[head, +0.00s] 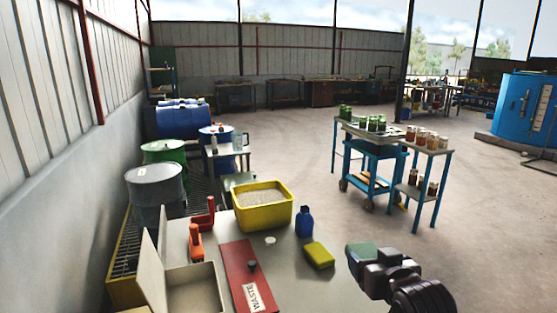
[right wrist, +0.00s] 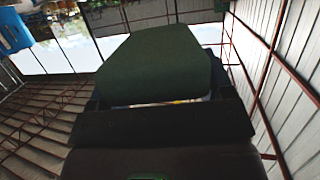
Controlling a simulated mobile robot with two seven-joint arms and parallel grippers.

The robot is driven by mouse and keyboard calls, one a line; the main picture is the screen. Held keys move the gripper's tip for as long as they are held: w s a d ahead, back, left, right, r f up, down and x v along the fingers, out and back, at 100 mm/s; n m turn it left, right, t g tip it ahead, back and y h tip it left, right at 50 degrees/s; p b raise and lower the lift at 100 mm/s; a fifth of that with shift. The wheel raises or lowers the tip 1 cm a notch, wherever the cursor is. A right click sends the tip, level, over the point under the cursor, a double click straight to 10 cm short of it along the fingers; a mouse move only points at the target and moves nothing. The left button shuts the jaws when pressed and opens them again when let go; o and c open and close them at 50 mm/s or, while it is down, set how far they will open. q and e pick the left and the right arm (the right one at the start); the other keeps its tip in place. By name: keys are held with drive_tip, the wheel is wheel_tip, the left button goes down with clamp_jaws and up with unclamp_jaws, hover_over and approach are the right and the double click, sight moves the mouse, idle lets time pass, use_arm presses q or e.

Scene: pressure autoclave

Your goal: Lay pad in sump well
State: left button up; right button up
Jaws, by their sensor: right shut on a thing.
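My right gripper (head: 372,262) is shut on a dark green pad (head: 361,252) at the right of the bench in the head view, above the floor beyond the bench edge. The pad (right wrist: 155,62) fills the middle of the right wrist view, between my dark fingers (right wrist: 160,122). My left gripper is not in view. I cannot make out a sump well for certain. A yellow pallet with a dark grating (head: 122,262) stands on the floor at the left, under the drums.
The grey bench holds a yellow tub of granules (head: 263,217), a blue bottle (head: 304,222), a yellow sponge (head: 319,255), a red WASTE lid (head: 240,268), an open beige box (head: 190,290) and red-handled tools. Grey (head: 155,190) and green drums stand left. Floor right is open before a blue trolley (head: 372,180).

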drive_tip(key=s+d+f+m+h, duration=0.1)
drive_tip(key=s+f, duration=0.8)
drive_tip(key=f, duration=0.3)
drive_tip(key=shift+s+d+h, duration=0.4)
